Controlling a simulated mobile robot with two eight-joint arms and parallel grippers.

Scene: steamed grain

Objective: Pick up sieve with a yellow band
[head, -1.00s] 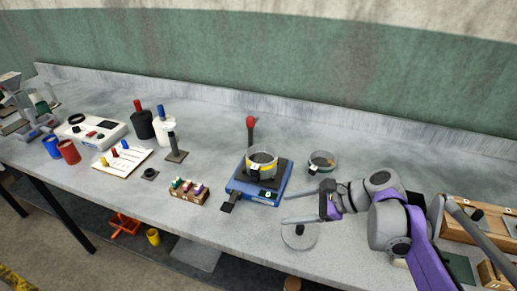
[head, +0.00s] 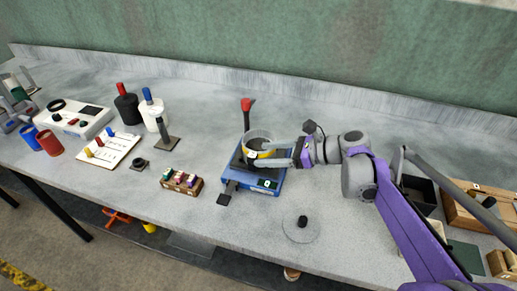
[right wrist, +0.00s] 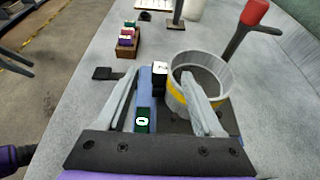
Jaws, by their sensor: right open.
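The sieve with a yellow band (head: 257,137) is a short grey cylinder standing upright on the dark platform of a blue device (head: 266,188). In the right wrist view the sieve (right wrist: 222,72) is right of centre, with its open top visible. My right gripper (head: 265,153) is open at the sieve's right and near side. In the right wrist view its right finger overlaps the sieve's wall, and its left finger lies left of the sieve. I cannot tell whether a finger touches the sieve or reaches inside it.
A red-knobbed lever (head: 246,112) rises behind the sieve. A small block with a white top (right wrist: 160,72) stands between the fingers in the wrist view. A rack of coloured pieces (head: 181,182) is at the left, and a round disc with a black knob (head: 301,229) lies in front.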

